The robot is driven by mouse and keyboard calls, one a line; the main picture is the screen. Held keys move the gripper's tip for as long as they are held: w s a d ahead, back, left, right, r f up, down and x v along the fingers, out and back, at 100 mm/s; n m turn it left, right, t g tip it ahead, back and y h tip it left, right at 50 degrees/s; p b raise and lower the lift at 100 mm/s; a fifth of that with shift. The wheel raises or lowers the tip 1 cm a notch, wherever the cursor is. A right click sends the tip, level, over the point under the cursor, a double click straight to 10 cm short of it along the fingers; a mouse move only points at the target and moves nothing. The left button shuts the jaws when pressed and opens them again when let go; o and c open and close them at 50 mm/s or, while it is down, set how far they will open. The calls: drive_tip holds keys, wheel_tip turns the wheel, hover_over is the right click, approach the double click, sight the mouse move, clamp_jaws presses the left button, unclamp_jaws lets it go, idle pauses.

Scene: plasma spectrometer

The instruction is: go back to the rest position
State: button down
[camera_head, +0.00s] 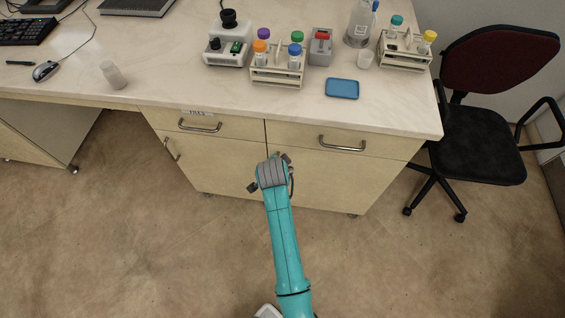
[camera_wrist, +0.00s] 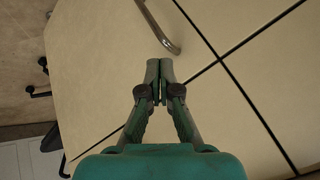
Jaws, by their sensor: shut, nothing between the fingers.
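My gripper (camera_wrist: 159,72) shows in the wrist view with its two fingertips together, shut and empty. Behind it are the beige cabinet fronts and a curved metal drawer handle (camera_wrist: 160,28), just beyond the fingertips; I cannot tell the exact gap. In the head view my teal arm reaches up from the bottom toward the front of the bench, its wrist end in front of the cabinet doors and below the benchtop. The gripper's fingers are mostly hidden there by the wrist.
The lab bench (camera_head: 170,88) has drawers with metal handles. An office chair (camera_head: 490,140) stands at the right. The floor around my arm is clear.

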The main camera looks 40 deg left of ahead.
drive_tip(key=shift+s+a+r, duration=0.1)
drive_tip(key=shift+s+r, duration=0.7)
drive_tip(key=shift+r, duration=0.2)
drive_tip(key=shift+s+a+r, duration=0.1)
drive_tip(key=shift+s+r, duration=0.65)
drive_tip(key=shift+r, duration=0.25)
drive_tip(key=shift+d, duration=0.1)
